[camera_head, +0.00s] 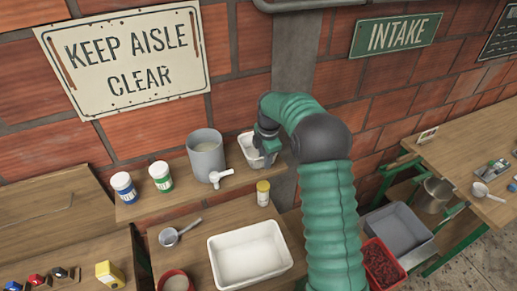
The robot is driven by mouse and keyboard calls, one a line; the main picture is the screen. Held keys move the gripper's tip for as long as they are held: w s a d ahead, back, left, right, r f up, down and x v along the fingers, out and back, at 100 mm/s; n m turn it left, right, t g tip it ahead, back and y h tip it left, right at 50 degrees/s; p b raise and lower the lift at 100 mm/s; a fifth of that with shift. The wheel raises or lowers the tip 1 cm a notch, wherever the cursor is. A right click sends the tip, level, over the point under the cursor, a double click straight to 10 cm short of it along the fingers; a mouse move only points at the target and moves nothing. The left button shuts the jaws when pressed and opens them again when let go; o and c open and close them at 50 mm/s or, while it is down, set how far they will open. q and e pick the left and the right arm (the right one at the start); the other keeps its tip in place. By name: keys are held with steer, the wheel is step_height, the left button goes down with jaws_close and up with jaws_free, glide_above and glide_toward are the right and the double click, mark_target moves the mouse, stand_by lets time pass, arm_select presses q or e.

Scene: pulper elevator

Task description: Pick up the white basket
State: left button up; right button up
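The small white basket (252,152) stands on the narrow wooden wall shelf, to the right of the grey pot. My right arm, in a green sleeve, reaches up from the bottom and bends left over the shelf. My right gripper (266,140) is at the basket's right part, over its rim, and hides some of it. The fingers are too small and covered to tell whether they are open or shut on the rim. My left gripper is not in view.
On the shelf are a grey pot (206,156), a white scoop (218,177), a blue jar (124,187) and a green jar (161,177). Below are a yellow-capped jar (263,193), a white tray (220,262) and a ladle (172,236). A grey bin (397,229) and red crate stand right.

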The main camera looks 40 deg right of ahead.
steer(key=shift+w+f, duration=0.25)
steer(key=shift+f, duration=0.1)
steer(key=shift+c, duration=0.5)
steer(key=shift+d, duration=0.1)
steer(key=c, duration=0.5)
jaws_close()
